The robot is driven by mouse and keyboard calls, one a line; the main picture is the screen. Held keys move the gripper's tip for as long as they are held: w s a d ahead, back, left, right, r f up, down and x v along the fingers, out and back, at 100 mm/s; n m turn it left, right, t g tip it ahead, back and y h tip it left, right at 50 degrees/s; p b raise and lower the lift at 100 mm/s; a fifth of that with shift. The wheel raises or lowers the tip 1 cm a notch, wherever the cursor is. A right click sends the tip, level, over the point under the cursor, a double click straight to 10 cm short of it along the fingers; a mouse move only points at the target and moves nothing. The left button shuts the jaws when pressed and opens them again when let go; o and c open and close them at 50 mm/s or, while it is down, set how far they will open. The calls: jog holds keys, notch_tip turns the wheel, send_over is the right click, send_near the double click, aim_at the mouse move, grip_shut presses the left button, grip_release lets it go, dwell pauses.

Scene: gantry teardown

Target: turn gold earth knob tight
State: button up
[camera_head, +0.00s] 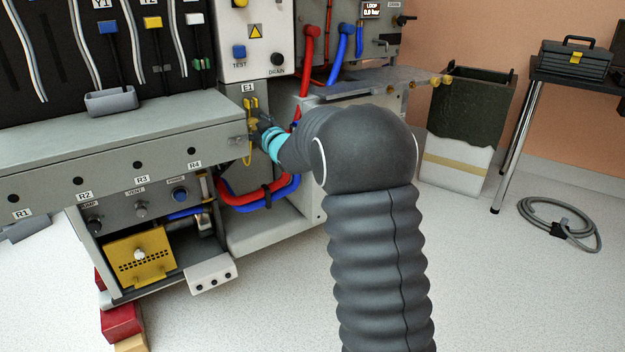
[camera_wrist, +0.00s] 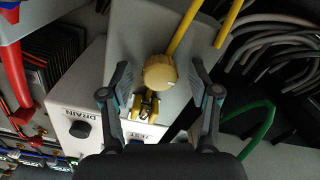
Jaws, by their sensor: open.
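The gold earth knob (camera_wrist: 160,73) is round and sits on a grey panel in the middle of the wrist view. A brass-coloured clamp or stud (camera_wrist: 146,105) shows just below it. A yellow cable (camera_wrist: 187,28) runs up from beside the knob. My gripper (camera_wrist: 160,66) is open, with one finger on each side of the knob and a visible gap to both. In the head view my gripper (camera_head: 258,123) is at the grey column below the E1 label (camera_head: 248,88), and its dark fingers mostly hide the knob there.
The DRAIN button (camera_wrist: 80,129) and TEST label are close to my fingers in the wrist view. A second yellow cable (camera_wrist: 229,22) and a green cable (camera_wrist: 248,128) are at the right. A grey bench top (camera_head: 120,125) lies left of my arm; red and blue hoses (camera_head: 255,197) run below.

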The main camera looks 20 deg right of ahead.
jog(key=n+b, duration=0.1)
jog(key=n, duration=0.2)
jog(key=shift+f, duration=0.15)
jog(key=n+b, duration=0.1)
jog(key=n, duration=0.3)
jog(key=n+b, duration=0.1)
jog(key=n, duration=0.5)
jog(key=shift+n, duration=0.4)
jog(key=n, duration=0.3)
jog(key=shift+n, duration=0.4)
jog(key=n, duration=0.3)
jog(key=shift+n, duration=0.4)
jog(key=n, duration=0.3)
jog(key=shift+n, duration=0.3)
jog(key=s+d+r+m+g+h+p, duration=0.1)
jog(key=s+d+m+g+h+p, duration=0.1)
jog(key=s+m, duration=0.7)
jog(key=s+d+r+m+g+h+p, duration=0.1)
jog(key=s+m, duration=0.8)
jog(key=s, duration=1.5)
jog(key=d+g+h+p, duration=0.1)
jog(key=g+h+p, duration=0.1)
jog(key=g+p, duration=0.1)
jog(key=shift+d+r+m, duration=0.2)
jog(key=shift+d+m, duration=0.1)
jog(key=shift+d, duration=0.05)
